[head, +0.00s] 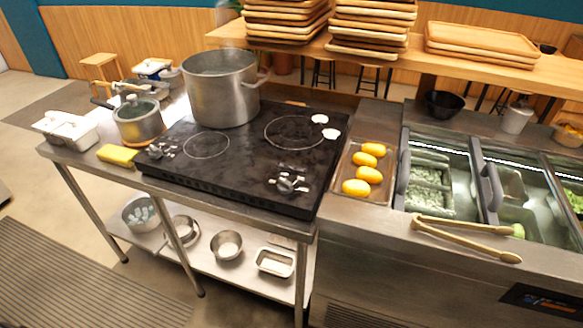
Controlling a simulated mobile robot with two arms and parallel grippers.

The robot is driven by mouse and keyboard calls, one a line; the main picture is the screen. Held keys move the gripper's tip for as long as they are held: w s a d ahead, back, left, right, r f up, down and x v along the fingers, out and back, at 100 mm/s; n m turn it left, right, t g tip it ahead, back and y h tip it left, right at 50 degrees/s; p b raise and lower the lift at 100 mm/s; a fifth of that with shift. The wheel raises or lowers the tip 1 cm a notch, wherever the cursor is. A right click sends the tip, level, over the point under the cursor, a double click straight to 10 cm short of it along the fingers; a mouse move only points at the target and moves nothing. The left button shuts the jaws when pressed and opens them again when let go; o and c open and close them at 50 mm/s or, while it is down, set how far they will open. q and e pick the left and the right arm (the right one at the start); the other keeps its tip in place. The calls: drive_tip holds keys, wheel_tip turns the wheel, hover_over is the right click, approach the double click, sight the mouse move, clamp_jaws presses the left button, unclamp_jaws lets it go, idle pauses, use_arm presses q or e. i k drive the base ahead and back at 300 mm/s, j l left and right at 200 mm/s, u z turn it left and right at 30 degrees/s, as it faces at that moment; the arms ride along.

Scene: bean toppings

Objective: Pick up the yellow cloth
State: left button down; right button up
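A small yellow block-shaped item (117,154), which looks like the folded yellow cloth, lies flat at the front edge of the steel table (172,190). It sits left of the black cooktop (215,155) and in front of a lidded saucepan (138,121). Nothing covers it. Neither of my grippers shows in the head view.
A large steel pot (222,88) stands on the cooktop's back left. White containers (66,128) stand left of the cloth. A tray of yellow items (345,175), wooden tongs (465,237) and a topping counter (380,225) are at right. Open floor lies in front.

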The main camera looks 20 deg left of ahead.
sight(111, 153)
drive_tip(key=u, duration=1.75)
drive_tip(key=i+j+z, duration=0.1)
drive_tip(key=i+j, duration=1.2)
